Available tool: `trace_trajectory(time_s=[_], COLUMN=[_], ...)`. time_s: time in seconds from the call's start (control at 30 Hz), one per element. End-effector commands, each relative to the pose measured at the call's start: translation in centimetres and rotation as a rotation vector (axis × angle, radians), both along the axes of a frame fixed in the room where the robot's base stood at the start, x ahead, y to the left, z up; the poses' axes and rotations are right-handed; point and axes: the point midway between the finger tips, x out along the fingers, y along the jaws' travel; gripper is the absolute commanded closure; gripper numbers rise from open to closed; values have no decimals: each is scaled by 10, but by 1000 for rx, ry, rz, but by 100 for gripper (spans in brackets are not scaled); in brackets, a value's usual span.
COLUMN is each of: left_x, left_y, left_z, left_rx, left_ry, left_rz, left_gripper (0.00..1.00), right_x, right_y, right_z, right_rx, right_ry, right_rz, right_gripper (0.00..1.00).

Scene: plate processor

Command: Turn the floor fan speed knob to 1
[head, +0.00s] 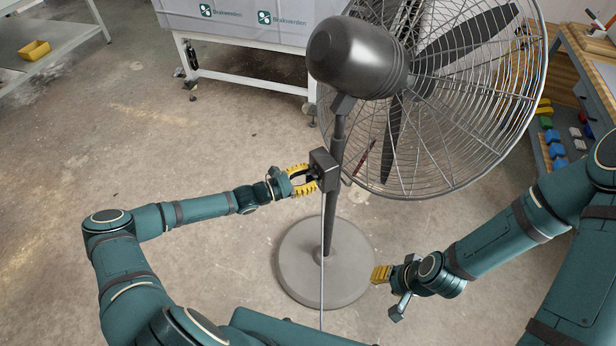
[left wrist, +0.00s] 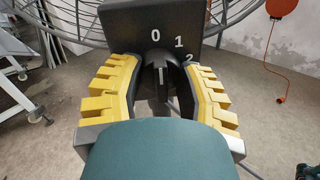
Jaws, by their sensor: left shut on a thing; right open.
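The floor fan (head: 360,60) stands in front of me, with a dark motor housing, a wire cage and a round grey base (head: 300,262). Its black control box (head: 323,170) is on the pole and also shows in the left wrist view (left wrist: 125,18), marked 0, 1 and 2. The dark speed knob (left wrist: 158,62) is between the yellow fingers of my left gripper (head: 303,180), which is shut on it. The knob's pointer setting is hard to read. My right gripper (head: 381,274) is open and empty, low beside the fan base.
A thin cable (head: 322,240) hangs from the control box. A white table with grey boxes (head: 245,20) stands behind. A workbench with coloured bins (head: 553,137) is at the right. A table with a yellow bin (head: 34,50) is at the far left. The left floor is clear.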

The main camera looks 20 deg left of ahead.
Motion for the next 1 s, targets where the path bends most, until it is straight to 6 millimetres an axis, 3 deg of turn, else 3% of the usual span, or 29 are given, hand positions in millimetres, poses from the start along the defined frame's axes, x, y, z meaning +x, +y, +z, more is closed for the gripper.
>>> trace_trajectory(time_s=[1.0], left_x=[1], left_y=[1], left_z=[3], left_rx=[439], left_ry=[-430], left_rz=[3], left_gripper=[98], right_x=[-8], right_y=[1], right_z=[41], right_rx=[4], right_ry=[19], right_rz=[4], right_gripper=[60])
